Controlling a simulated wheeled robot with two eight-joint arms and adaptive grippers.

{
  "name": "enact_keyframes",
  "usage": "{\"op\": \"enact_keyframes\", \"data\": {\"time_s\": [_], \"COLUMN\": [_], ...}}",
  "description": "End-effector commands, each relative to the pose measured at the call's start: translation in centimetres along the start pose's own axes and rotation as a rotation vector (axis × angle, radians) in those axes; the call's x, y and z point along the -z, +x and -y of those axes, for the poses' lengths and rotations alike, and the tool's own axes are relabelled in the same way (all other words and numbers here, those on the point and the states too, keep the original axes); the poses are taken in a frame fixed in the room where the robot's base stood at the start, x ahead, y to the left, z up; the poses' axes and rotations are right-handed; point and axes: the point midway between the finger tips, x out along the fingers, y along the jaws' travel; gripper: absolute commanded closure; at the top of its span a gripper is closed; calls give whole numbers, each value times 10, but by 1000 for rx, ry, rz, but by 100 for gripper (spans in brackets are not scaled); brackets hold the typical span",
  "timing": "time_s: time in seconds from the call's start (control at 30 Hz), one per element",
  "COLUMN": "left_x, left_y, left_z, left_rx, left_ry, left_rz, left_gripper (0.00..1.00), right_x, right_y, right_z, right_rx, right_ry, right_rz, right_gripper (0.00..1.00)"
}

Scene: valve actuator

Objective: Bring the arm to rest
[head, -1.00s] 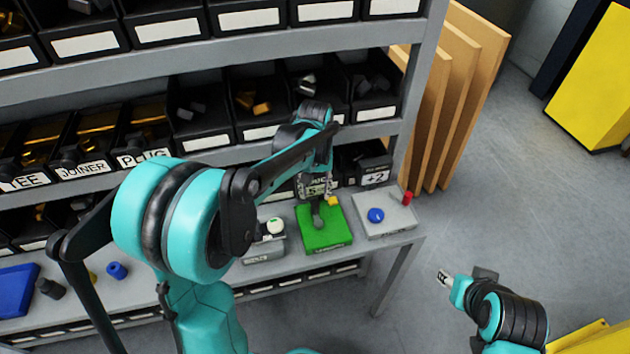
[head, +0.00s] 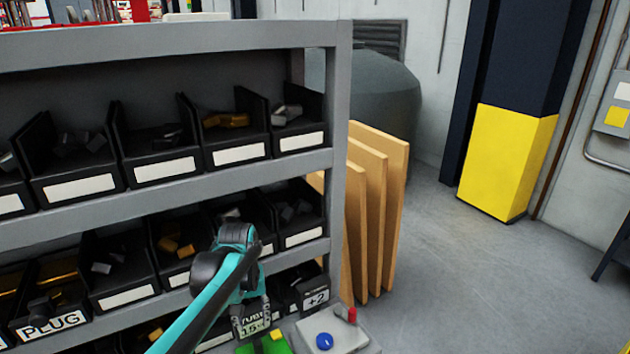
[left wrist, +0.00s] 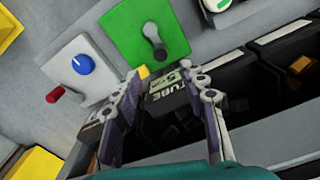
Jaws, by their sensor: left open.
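My left arm reaches in from the bottom of the head view to the shelf's lower level. My left gripper (head: 252,318) hangs there in front of the bins, fingers down. In the left wrist view my left gripper (left wrist: 170,85) is open, its two fingers apart with nothing held between them. A black bin with a TUBE label (left wrist: 168,84) shows behind the fingers. The green plate (left wrist: 145,35) with a grey lever-like part (left wrist: 155,42) lies beyond the fingertips, apart from them. My right gripper is out of view now.
A grey box with a blue knob (head: 324,341) and a red part (head: 352,315) stands right of the green plate. Shelf rows of black bins (head: 155,165) fill the left. Wooden boards (head: 375,220) lean at the shelf's end. The floor (head: 450,270) to the right is clear.

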Motion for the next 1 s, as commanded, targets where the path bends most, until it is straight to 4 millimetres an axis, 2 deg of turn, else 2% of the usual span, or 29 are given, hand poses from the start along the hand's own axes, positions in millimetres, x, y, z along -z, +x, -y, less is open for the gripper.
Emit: {"op": "enact_keyframes", "data": {"time_s": [0.3, 0.5, 0.6, 0.8, 1.0], "left_x": [-77, -125, -143, -159, -161], "left_y": [-17, -6, 4, 16, 17], "left_z": [16, 26, 30, 34, 34], "left_rx": [-54, -77, -83, -87, -87], "left_ry": [122, 207, 240, 278, 284], "left_rz": [-245, -424, -496, -579, -592], "left_gripper": [58, 58, 58, 58, 58], "right_x": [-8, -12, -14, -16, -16], "right_y": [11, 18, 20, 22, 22], "right_z": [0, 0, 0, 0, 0], "right_rx": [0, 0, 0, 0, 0], "right_ry": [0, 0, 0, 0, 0], "right_rz": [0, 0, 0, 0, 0], "right_gripper": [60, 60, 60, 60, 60]}}
